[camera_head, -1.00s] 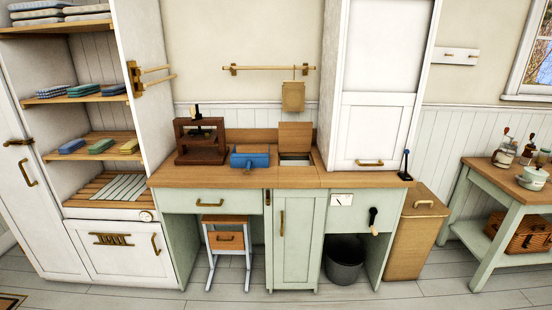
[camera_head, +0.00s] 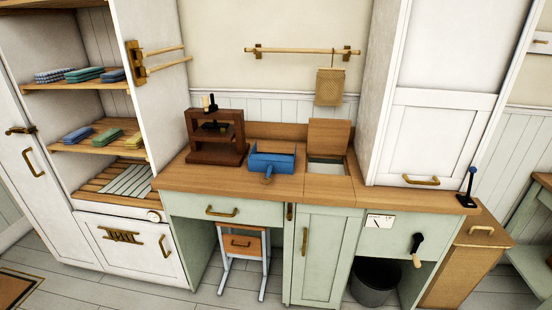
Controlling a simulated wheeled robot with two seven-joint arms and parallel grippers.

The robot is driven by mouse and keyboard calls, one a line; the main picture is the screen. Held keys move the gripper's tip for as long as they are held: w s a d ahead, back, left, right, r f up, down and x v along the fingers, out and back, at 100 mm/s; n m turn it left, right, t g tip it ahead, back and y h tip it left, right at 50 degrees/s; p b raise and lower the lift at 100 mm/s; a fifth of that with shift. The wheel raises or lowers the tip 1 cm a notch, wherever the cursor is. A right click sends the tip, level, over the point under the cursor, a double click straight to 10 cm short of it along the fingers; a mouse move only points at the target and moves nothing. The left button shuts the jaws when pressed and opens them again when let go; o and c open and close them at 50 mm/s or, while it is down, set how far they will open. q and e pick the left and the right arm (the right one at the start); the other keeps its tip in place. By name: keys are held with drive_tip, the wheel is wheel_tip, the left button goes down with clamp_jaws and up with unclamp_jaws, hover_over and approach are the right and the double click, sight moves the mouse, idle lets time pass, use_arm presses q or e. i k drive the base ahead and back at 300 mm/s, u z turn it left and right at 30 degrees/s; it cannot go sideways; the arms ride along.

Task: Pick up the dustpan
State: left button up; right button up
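A blue, scoop-like object (camera_head: 271,161) lies on the wooden counter (camera_head: 232,187), left of the open lidded basin. It looks like the dustpan, with a short handle-like part pointing to the front edge. Nothing touches it from above. Neither of my grippers is in view.
A brown wooden press (camera_head: 216,140) stands just left of the blue object. The raised wooden lid (camera_head: 329,134) is to its right. A tall white cabinet (camera_head: 434,100) bounds the counter on the right. A stool (camera_head: 242,246) and a dark bucket (camera_head: 374,283) are below.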

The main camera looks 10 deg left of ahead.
sight(268, 163)
drive_tip(key=u, duration=0.6)
drive_tip(key=i, duration=0.9)
drive_tip(key=u, duration=0.8)
